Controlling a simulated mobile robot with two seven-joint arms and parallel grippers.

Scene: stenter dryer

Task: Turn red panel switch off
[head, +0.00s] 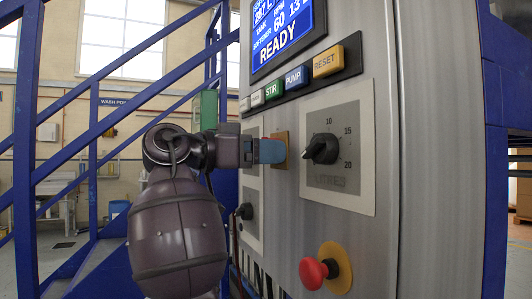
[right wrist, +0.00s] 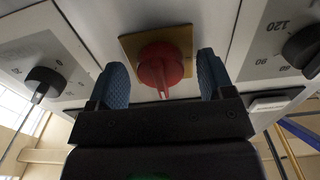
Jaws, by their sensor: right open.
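The red panel switch (right wrist: 161,62) is a round red knob with a raised bar on a brass-coloured plate (right wrist: 128,45), seen in the right wrist view. In the head view only part of the plate (head: 281,142) shows, and the switch is hidden behind my right gripper (head: 270,151). The right gripper is open, with its two blue fingers on either side of the switch. Gaps show between the fingers and the knob in the right wrist view. I cannot tell how far the fingertips are from the panel. My left gripper is not in view.
A black litres dial (head: 321,149) is close right of the gripper; another black dial (head: 245,211) is lower left. A red mushroom button (head: 318,272) stands out below. Coloured push buttons, including RESET (head: 328,62), and a lit screen (head: 287,30) are above. Blue railings (head: 95,140) stand left.

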